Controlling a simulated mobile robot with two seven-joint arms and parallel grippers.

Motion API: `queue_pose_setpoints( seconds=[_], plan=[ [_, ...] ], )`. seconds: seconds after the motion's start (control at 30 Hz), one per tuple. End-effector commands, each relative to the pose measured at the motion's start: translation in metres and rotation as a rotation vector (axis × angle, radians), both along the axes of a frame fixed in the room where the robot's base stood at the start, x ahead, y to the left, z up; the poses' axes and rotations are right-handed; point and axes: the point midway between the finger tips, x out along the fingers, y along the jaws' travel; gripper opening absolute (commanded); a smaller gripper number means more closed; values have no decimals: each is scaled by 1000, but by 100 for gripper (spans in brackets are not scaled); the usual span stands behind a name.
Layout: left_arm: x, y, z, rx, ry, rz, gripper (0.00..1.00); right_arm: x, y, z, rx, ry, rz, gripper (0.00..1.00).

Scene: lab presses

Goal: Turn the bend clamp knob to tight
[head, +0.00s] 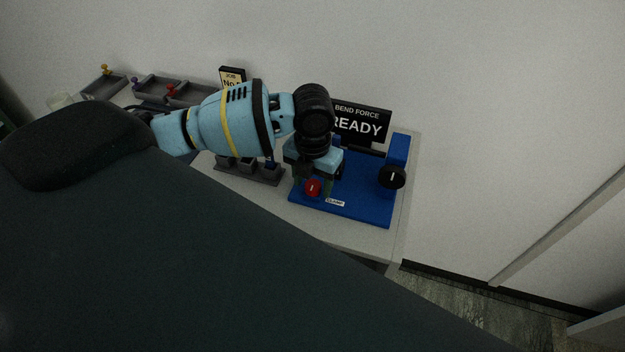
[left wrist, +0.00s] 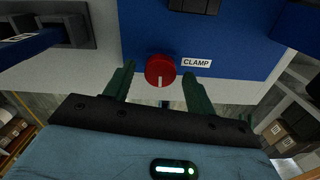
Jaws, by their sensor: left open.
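The red clamp knob (head: 313,187) sits at the front left of the blue bend press base (head: 358,208). It carries a white mark and stands beside the "CLAMP" label (head: 335,202). In the left wrist view the knob (left wrist: 160,70) lies between and just beyond the green fingertips of my left gripper (left wrist: 160,82), with its white mark pointing down in the picture. The fingers are apart, one on each side of the knob, and gaps show. In the head view my left gripper (head: 313,180) is over the knob, partly hidden by my wrist. My right gripper is out of view.
A black knob (head: 392,177) is at the press's right side. The sign (head: 359,122) behind reads "BEND FORCE READY". A grey slotted rack (head: 249,172) stands left of the press. Grey trays (head: 190,92) with small knobbed pieces lie at the back left.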

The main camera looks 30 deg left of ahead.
Motion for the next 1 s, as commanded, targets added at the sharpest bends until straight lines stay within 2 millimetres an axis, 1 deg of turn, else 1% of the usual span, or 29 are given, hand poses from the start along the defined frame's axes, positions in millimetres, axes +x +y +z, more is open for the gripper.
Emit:
queue_pose_setpoints(
  seconds=[0.17, 0.4, 0.5, 0.67, 1.0],
  plan=[
    [1, 0, 22, -1, -5, 0, 56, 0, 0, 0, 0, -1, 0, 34],
    [1, 0, 59, 0, -4, 0, 56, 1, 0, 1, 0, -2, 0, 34],
    [1, 0, 69, 0, -3, 0, 56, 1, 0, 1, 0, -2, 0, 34],
    [0, 0, 76, 0, -1, 0, 56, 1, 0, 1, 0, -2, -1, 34],
    [0, 0, 76, 0, -1, 0, 56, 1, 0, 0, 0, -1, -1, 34]
  ],
)
